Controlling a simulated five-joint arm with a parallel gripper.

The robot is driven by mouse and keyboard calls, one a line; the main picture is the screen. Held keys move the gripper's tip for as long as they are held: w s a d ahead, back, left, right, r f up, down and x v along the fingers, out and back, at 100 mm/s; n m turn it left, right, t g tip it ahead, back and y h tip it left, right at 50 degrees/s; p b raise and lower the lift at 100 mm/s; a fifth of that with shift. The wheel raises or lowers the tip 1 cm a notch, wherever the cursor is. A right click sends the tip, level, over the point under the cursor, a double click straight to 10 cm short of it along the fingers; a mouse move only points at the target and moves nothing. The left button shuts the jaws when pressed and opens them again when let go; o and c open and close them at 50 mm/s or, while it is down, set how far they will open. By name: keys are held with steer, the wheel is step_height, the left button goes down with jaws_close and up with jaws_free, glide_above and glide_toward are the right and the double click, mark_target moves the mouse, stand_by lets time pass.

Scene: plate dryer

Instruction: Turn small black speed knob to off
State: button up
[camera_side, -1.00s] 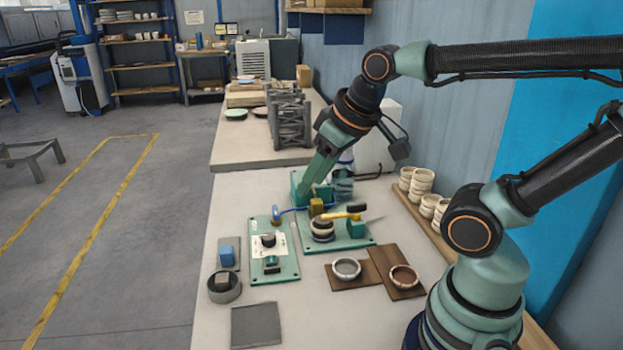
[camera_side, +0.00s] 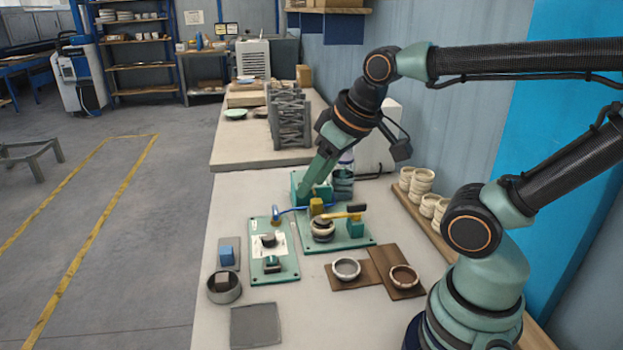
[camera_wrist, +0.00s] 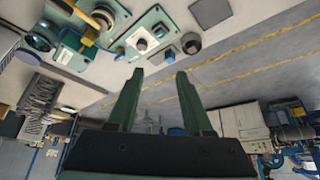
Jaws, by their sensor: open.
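A green panel (camera_side: 257,276) with a white label stands on the bench and carries two black controls. A black knob (camera_side: 269,240) sits on the label, and a second black control (camera_side: 272,264) sits nearer the front; I cannot read which is the speed knob. In the wrist view the panel's knob (camera_wrist: 142,45) lies beyond and left of my fingertips. My gripper (camera_wrist: 160,75) is open and empty, its two green fingers apart. In the side view it points down behind the panel, up and right of the knob, not touching it; its tips are hard to make out.
A second green base (camera_side: 345,242) holds a round part, a yellow-and-black handle and a blue hose close to my gripper. A blue block (camera_side: 227,254), dark round container (camera_side: 225,289) and grey pad (camera_side: 256,326) lie around the panel. Cups (camera_side: 421,184) stand along the right.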

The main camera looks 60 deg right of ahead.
steer(key=shift+o, duration=1.2)
steer(key=shift+w, duration=0.1)
steer(key=m+g, duration=0.6)
steer(key=m, duration=0.6)
glide_above(268, 236)
step_height(268, 236, down, 12)
step_height(268, 236, down, 11)
steer(key=shift+f, duration=0.2)
jaws_close()
